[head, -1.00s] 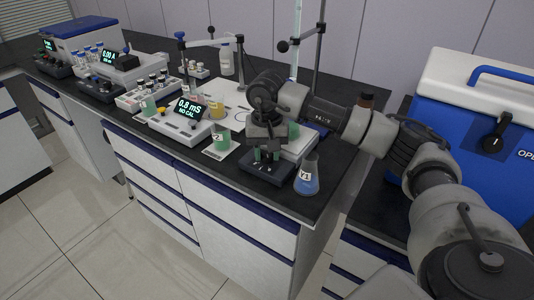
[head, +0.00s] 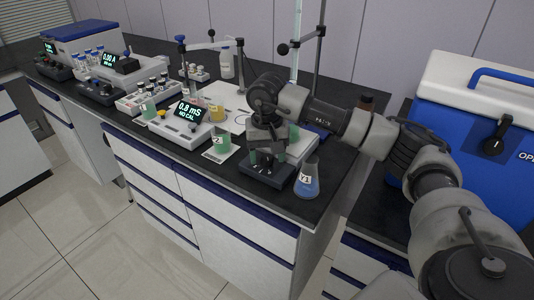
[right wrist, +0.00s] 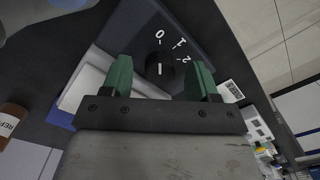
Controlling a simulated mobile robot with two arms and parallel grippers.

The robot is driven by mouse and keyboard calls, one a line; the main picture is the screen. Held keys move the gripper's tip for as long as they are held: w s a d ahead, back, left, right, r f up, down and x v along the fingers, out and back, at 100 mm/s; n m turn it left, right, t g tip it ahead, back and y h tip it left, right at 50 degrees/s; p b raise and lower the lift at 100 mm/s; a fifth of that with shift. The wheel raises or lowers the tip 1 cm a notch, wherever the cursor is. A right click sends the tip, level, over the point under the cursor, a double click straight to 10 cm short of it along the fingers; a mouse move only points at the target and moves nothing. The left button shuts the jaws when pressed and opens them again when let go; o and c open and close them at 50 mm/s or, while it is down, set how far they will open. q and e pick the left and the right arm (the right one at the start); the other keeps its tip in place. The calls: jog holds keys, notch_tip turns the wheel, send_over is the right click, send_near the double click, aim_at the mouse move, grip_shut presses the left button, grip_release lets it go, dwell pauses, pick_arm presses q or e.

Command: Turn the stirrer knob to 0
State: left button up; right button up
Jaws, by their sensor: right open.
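The stirrer (head: 270,176) is a dark flat unit near the front right of the bench. Its round black knob (right wrist: 161,75) shows in the right wrist view, with white marks 0, 1 and 2 on the panel beside it. The knob's white pointer line appears to point toward the 0. My right gripper (right wrist: 162,80) is open, its green fingers on either side of the knob, with visible gaps. In the head view the right gripper (head: 266,153) is over the stirrer and mostly hides the knob. My left gripper is not in view.
A flask of blue liquid (head: 307,181) stands close right of the stirrer, near the bench edge. A green beaker (head: 221,141) and a meter reading 0.8 mS (head: 184,125) are to the left. A blue cooler box (head: 470,150) is at the right.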

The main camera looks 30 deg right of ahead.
aim_at(267, 157)
notch_tip(267, 157, up, 11)
dwell(0.6)
jog(key=shift+f, duration=0.2)
